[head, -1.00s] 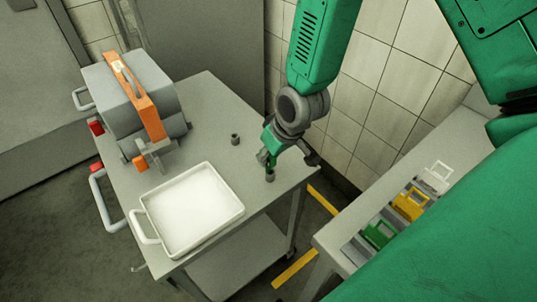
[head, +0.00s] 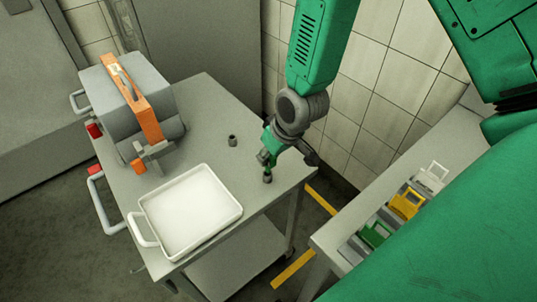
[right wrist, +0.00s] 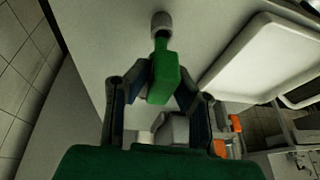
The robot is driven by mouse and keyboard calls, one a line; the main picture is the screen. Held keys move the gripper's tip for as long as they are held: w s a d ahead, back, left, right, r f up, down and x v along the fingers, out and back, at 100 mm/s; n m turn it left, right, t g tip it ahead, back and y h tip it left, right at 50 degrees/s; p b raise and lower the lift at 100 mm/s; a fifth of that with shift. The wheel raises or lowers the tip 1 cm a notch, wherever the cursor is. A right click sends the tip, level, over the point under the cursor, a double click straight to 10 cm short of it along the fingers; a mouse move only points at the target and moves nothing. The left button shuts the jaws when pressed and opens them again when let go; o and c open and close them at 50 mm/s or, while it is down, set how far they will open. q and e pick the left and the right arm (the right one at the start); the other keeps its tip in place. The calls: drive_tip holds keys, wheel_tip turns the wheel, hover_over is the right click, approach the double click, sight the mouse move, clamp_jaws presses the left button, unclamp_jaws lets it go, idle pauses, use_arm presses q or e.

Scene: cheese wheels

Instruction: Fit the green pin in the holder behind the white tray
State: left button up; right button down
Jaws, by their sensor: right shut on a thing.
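My right gripper (head: 266,161) is shut on the green pin (right wrist: 164,78) above the right part of the trolley top. In the right wrist view the pin's block lies between the fingers, and its narrow end meets a small grey cup-like holder (right wrist: 161,21). I cannot tell how deep the end sits in it. That holder also shows under the gripper in the head view (head: 267,179). A second small dark holder (head: 233,141) stands empty behind the white tray (head: 237,211). My left gripper is not in view.
A grey case with an orange band (head: 149,118) stands at the trolley's left. A side bench at right carries green (head: 374,235), yellow (head: 407,203) and white (head: 431,177) framed pieces. The trolley top (head: 205,100) is clear at the back.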

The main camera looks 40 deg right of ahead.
sight(268, 165)
drive_tip(key=shift+a, duration=0.1)
drive_tip(key=shift+f+b, duration=0.9)
drive_tip(key=shift+f, duration=0.9)
drive_tip(key=c, duration=1.3)
unclamp_jaws()
drive_tip(key=shift+r, duration=0.15)
drive_tip(key=shift+r, duration=0.25)
drive_tip(key=v, duration=1.1)
drive_tip(key=shift+s, duration=0.2)
